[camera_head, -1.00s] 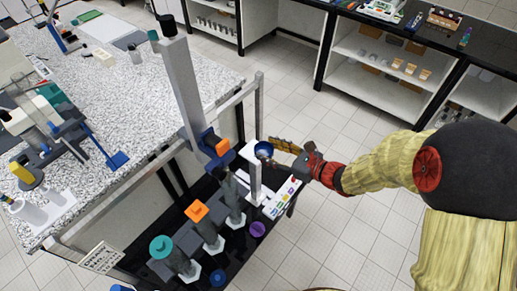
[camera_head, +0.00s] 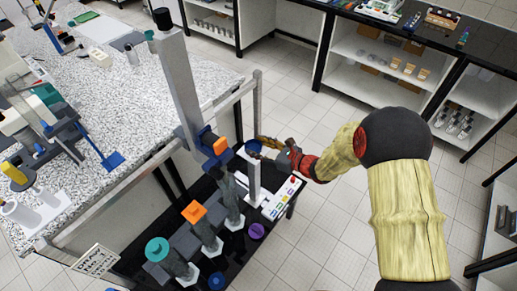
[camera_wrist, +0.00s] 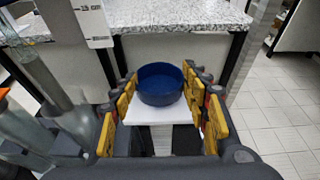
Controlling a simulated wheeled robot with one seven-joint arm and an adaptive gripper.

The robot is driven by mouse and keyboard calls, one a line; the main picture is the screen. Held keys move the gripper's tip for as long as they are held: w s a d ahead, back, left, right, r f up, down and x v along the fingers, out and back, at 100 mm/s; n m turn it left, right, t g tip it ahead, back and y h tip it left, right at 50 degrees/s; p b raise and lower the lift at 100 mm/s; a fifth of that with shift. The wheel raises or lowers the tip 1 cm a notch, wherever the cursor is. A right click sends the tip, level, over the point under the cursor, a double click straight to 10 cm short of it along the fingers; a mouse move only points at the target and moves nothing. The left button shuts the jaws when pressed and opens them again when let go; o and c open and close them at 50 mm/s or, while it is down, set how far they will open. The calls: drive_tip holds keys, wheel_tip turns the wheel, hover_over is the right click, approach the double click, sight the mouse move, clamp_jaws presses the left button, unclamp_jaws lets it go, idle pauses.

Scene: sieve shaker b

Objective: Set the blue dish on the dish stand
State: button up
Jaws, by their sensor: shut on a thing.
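The blue dish (camera_head: 253,146) is a small round bowl. In the wrist view the dish (camera_wrist: 160,86) sits level between the yellow-padded fingers of my gripper (camera_wrist: 160,80), which is shut on its sides. The dish stand (camera_head: 254,180) is a white post with a flat white top. In the wrist view its square top (camera_wrist: 157,115) shows directly under and in front of the dish. I cannot tell whether the dish touches the top. In the head view my gripper (camera_head: 263,144) reaches in from the right.
A tall grey column with a blue and orange clamp (camera_head: 216,145) stands just left of the stand. Several capped cylinders (camera_head: 158,250) line the black shelf. The speckled bench (camera_head: 150,110) is to the left. Open floor lies to the right (camera_head: 310,220).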

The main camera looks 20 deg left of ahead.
drive_tip(key=shift+f, duration=0.25)
drive_tip(key=o, duration=0.9)
drive_tip(key=shift+c, duration=0.2)
drive_tip(key=shift+o, duration=0.5)
